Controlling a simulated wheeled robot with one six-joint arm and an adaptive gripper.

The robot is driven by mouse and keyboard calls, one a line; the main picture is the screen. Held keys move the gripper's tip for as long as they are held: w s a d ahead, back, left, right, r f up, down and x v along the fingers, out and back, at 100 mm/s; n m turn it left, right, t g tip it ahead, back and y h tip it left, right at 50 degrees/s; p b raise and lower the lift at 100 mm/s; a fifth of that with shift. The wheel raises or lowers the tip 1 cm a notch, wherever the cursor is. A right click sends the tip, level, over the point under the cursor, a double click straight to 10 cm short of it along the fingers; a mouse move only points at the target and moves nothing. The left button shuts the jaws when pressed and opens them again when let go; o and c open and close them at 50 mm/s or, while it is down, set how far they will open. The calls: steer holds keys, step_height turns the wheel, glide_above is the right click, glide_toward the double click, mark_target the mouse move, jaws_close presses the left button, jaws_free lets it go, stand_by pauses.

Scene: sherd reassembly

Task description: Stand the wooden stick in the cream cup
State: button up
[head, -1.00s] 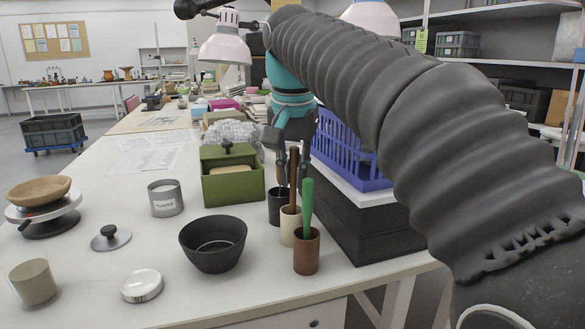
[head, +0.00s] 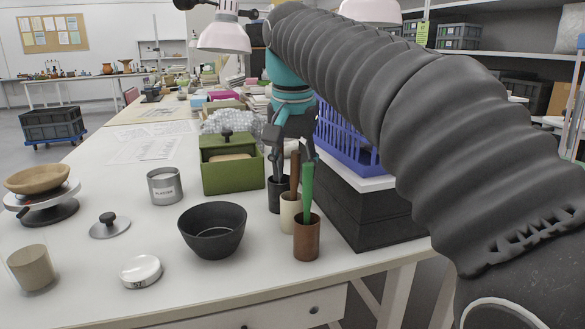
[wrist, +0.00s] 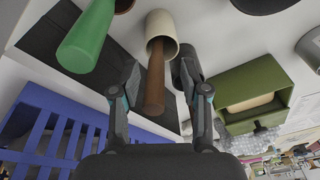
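The brown wooden stick (head: 294,172) stands in the cream cup (head: 289,214), leaning slightly, with its upper part above the rim. In the wrist view the stick (wrist: 155,88) comes out of the mouth of the cream cup (wrist: 161,24). My gripper (head: 291,158) is above the cup, with its fingers spread on both sides of the stick's upper part. In the wrist view gaps show between the stick and the fingers of my open gripper (wrist: 157,72). The stick's lower end is hidden inside the cup.
A brown cup (head: 307,241) with a green stick (head: 307,188) stands close in front of the cream cup. A dark cup (head: 276,197) stands close behind it. A black bowl (head: 213,243), a green box (head: 231,177) and black boxes with a blue rack (head: 342,142) surround them.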

steer(key=shift+s+r, duration=0.25)
steer(key=shift+r, duration=1)
steer(key=shift+s+r, duration=0.25)
steer(key=shift+r, duration=0.95)
steer(key=shift+s+r, duration=0.25)
steer(key=shift+r, duration=1)
